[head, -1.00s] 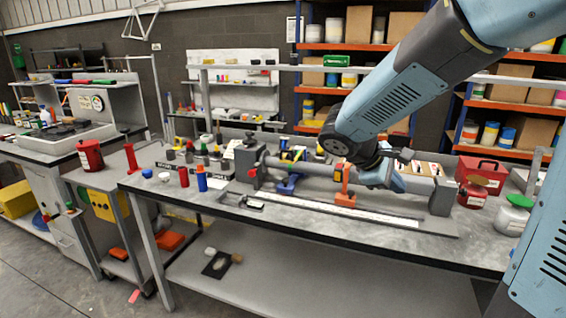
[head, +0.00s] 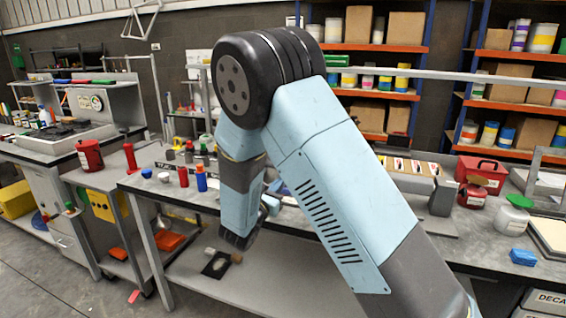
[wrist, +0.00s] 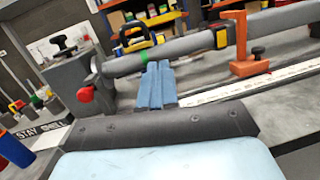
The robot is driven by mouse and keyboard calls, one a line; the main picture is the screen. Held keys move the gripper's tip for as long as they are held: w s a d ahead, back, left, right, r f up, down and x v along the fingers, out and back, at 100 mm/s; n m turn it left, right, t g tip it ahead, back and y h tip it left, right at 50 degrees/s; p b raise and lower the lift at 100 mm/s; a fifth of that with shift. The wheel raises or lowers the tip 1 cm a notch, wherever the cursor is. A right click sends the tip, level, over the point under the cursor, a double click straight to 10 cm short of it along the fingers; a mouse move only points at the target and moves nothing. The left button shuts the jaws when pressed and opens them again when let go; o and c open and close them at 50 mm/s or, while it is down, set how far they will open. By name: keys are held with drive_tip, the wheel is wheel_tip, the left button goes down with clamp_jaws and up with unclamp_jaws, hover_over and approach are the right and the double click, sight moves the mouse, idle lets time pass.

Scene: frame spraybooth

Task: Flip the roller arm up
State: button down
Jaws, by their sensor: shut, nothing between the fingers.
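A long grey tube (wrist: 190,45) runs across the bench in the wrist view, from a grey block with a black knob (wrist: 62,44) to beyond the right edge. A yellow-and-black arched part (wrist: 135,32) stands at the tube, with green below it. I cannot tell for sure which part is the roller arm. An orange bracket (wrist: 242,50) stands around the tube further right. My gripper (wrist: 157,66) is shut and empty, its blue fingers together in front of the tube, just below the arched part. Contact cannot be told. In the head view my arm hides the gripper and most of the tube.
A red knob (wrist: 84,95) is left of my fingers. A white ruled strip (wrist: 245,86) lies along the bench. Red and blue bottles (head: 201,178) stand at the bench's left. A red toolbox (head: 480,172) stands at the right, near a grey end block (head: 441,196).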

drive_tip(key=a, duration=0.1)
drive_tip(key=a+f+n+t+y, duration=0.1)
drive_tip(key=a+n+y, duration=0.1)
drive_tip(key=shift+a+f, duration=0.3)
drive_tip(key=shift+f, duration=0.1)
drive_tip(key=w+d+r, duration=0.2)
drive_tip(key=w, duration=0.3)
drive_tip(key=w+d+r, duration=0.2)
drive_tip(key=w+r, duration=0.1)
drive_tip(key=w, duration=0.3)
drive_tip(key=shift+d+r, duration=0.2)
drive_tip(key=shift+d, duration=0.1)
